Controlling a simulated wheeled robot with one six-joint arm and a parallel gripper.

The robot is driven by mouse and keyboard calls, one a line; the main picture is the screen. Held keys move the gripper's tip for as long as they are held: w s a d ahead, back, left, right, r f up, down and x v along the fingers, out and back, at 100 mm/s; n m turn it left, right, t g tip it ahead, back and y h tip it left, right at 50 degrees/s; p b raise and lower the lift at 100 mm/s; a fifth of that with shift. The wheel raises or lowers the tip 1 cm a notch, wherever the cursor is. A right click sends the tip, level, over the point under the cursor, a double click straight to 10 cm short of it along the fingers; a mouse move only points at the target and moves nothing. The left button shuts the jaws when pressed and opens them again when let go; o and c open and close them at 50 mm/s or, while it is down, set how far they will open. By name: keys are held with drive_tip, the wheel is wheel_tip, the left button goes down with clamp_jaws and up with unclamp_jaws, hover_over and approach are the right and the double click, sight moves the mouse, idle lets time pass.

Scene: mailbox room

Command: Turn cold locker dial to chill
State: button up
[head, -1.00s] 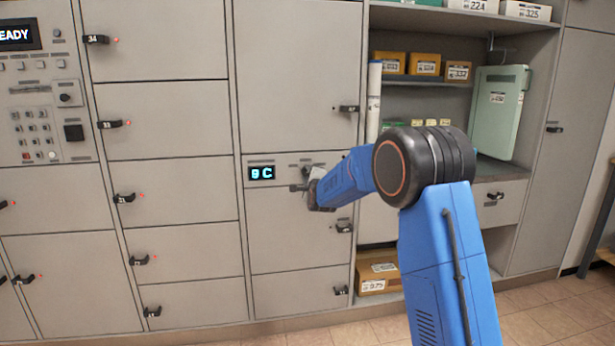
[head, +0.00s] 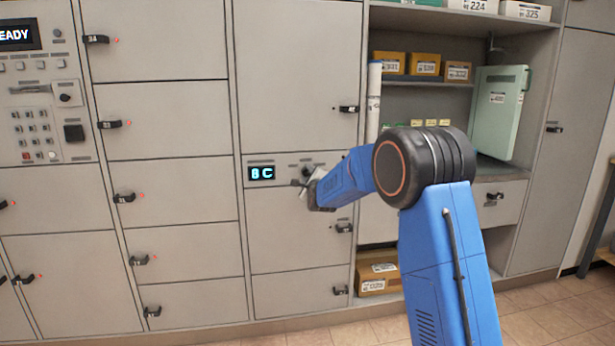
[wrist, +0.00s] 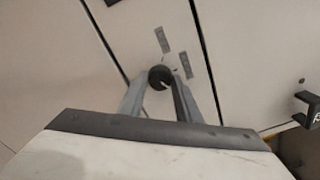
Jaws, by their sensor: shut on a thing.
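The cold locker's dial is a small dark round knob (wrist: 160,77) with a pale pointer mark, seen in the wrist view between my fingertips. In the head view the dial (head: 307,171) is partly covered by my gripper. My gripper (head: 304,187) is at the locker's panel and shut on the dial; its two grey fingers (wrist: 160,90) lie on either side of it. A lit display (head: 261,173) left of the dial reads 8 C. Small labels (wrist: 165,39) sit by the dial, too blurred to read.
A black latch handle (head: 344,228) sticks out just below and right of my gripper. Open shelves with yellow boxes (head: 425,64) and a green case (head: 498,112) are to the right. Lockers with black latches (head: 110,124) fill the left.

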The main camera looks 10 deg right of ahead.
drive_tip(key=o, duration=1.1)
drive_tip(key=shift+c, duration=0.2)
drive_tip(key=s, duration=1.7)
drive_tip(key=shift+s, duration=0.2)
drive_tip(key=s+d+f+n+g, duration=0.2)
drive_tip(key=s+n, duration=0.6)
drive_tip(key=s, duration=1)
drive_tip(key=s+d+f+n+g, duration=0.2)
drive_tip(key=s+f+n+g, duration=0.3)
drive_tip(key=s, duration=1.4)
drive_tip(key=s+d+f+n+g, duration=0.3)
drive_tip(key=s+n+g, duration=0.3)
drive_tip(key=s+n, duration=0.5)
drive_tip(key=s+f, duration=0.1)
drive_tip(key=s, duration=0.6)
drive_tip(key=shift+s+f, duration=0.2)
drive_tip(key=shift+s, duration=0.05)
